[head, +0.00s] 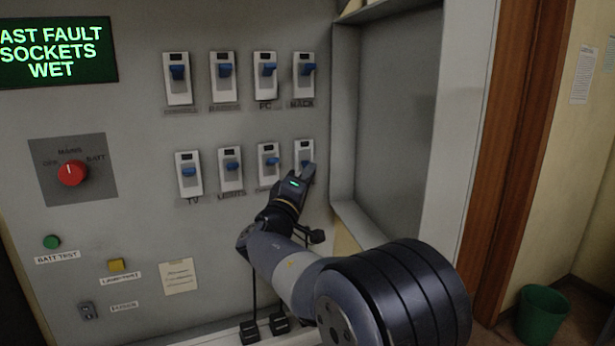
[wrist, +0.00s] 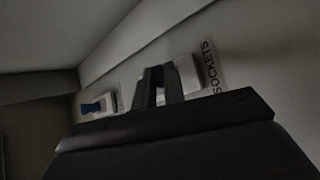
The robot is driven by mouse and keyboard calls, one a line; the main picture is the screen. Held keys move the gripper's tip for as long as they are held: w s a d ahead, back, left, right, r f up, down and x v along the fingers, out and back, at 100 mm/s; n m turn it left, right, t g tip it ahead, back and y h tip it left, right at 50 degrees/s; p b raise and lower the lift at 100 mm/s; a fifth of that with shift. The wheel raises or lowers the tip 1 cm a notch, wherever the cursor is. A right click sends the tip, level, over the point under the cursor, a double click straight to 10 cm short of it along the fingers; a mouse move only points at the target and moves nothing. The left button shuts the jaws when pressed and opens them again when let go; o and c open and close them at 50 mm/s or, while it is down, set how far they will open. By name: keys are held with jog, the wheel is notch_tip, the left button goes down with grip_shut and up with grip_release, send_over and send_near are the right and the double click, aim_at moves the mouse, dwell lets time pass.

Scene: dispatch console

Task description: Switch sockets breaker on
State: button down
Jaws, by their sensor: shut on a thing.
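The sockets breaker (head: 305,150) is a white switch at the right end of the lower row in the head view. Its SOCKETS label (wrist: 210,66) shows in the wrist view beside the white breaker body (wrist: 187,76). My gripper (head: 303,174) reaches up to this breaker from below. In the wrist view the two fingers (wrist: 158,92) stand on either side of the blue lever (wrist: 157,74) and are shut on it. The fingers hide much of the lever, so I cannot tell its position.
Several other breakers with blue levers fill both rows, close beside the rack breaker (head: 302,80) and the lights breaker (head: 230,171). A recessed bay (head: 390,110) lies to the right. A red knob (head: 72,173) sits left. The green screen (head: 55,50) reads "AST FAULT SOCKETS WET".

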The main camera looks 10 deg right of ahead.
jog(key=shift+r, duration=0.1)
jog(key=r+n+g+y+p, duration=0.1)
jog(key=p, duration=0.2)
jog(key=r+n+g+y+p, duration=0.1)
jog(key=n+p, duration=0.1)
jog(key=p, duration=0.1)
jog(key=r+n+g+y+p, duration=0.1)
jog(key=n+p, duration=0.1)
jog(key=shift+s+r+y+p, duration=0.25)
jog(key=shift+y+p, duration=0.05)
jog(key=shift+p, duration=0.1)
jog(key=n+p, duration=0.1)
jog(key=n+g+p, duration=0.1)
jog(key=shift+w+r+g+y+p, duration=0.1)
jog(key=shift+r+g+y+p, duration=0.2)
jog(key=shift+p, duration=0.1)
jog(key=shift+w+r+n+g+p, duration=0.15)
jog(key=shift+n+g+p, duration=0.3)
jog(key=shift+n+g, duration=0.2)
jog(key=shift+g, duration=0.25)
jog(key=c, duration=1.8)
grip_release()
jog(key=shift+o, duration=0.2)
